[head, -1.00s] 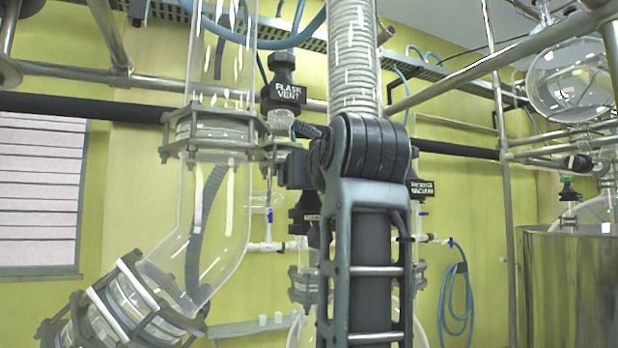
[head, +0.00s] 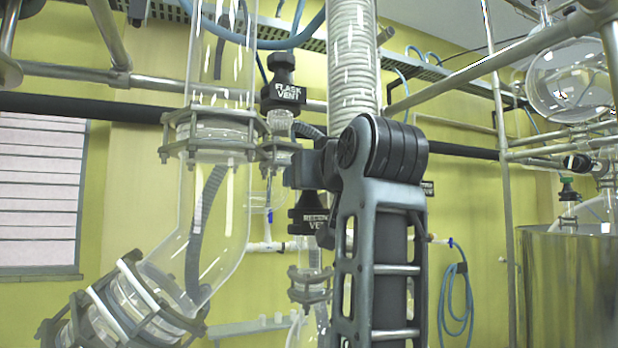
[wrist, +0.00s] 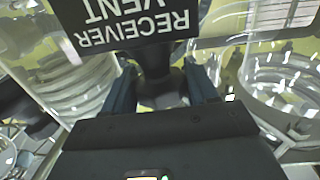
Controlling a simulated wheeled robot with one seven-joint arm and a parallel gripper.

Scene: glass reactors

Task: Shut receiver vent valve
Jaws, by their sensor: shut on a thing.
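The receiver vent valve has a black body and a black label (head: 308,222) in the head view, left of my arm. In the wrist view its label (wrist: 132,28) reads RECEIVER VENT upside down. My gripper (wrist: 161,92) has its two fingers on either side of the black valve handle (wrist: 155,62), shut on it. In the head view my forearm and wrist stand in front and hide most of the fingers. The exact turn of the handle cannot be told.
A flask vent valve (head: 283,93) sits above and to the left. A large glass column (head: 215,200) stands left, close by. A steel vessel (head: 570,290) stands right, and a blue hose (head: 455,300) hangs on the wall.

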